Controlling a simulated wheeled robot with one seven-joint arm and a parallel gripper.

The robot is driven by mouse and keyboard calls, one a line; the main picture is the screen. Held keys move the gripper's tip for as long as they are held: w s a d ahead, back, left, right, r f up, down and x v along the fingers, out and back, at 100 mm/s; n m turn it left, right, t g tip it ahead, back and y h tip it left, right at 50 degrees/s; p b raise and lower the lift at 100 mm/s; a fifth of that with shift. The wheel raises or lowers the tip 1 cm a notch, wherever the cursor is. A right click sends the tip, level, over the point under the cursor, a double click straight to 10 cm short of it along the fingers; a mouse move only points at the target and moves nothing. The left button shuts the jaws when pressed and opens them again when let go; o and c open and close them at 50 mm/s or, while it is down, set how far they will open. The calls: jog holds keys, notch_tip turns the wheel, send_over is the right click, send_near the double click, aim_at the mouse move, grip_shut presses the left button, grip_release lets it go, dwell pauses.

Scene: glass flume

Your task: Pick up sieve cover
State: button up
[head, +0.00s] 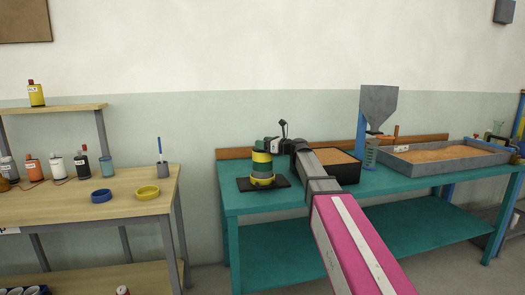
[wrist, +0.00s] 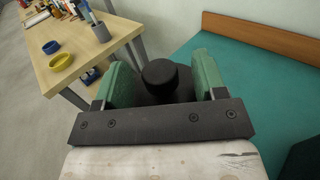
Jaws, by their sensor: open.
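The sieve stack (head: 262,169), with yellow, green and grey bands, stands on a dark base (head: 263,184) at the left end of the teal table. The sieve cover is at its top, mostly hidden by my gripper in the head view. In the wrist view, the dark cover with its round black knob (wrist: 160,73) lies between my two green fingers. My gripper (wrist: 165,78) is open, with a finger on each side of the knob and gaps between. I cannot tell how far above the cover the fingertips are.
The teal table (head: 400,184) also holds a sand-filled box (head: 336,156), a grey hopper (head: 378,106) and a grey sand tray (head: 450,160). A wooden table (head: 120,192) to the left carries a blue ring (head: 101,196), a yellow ring (head: 147,193) and several bottles.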

jog(key=c, duration=1.1)
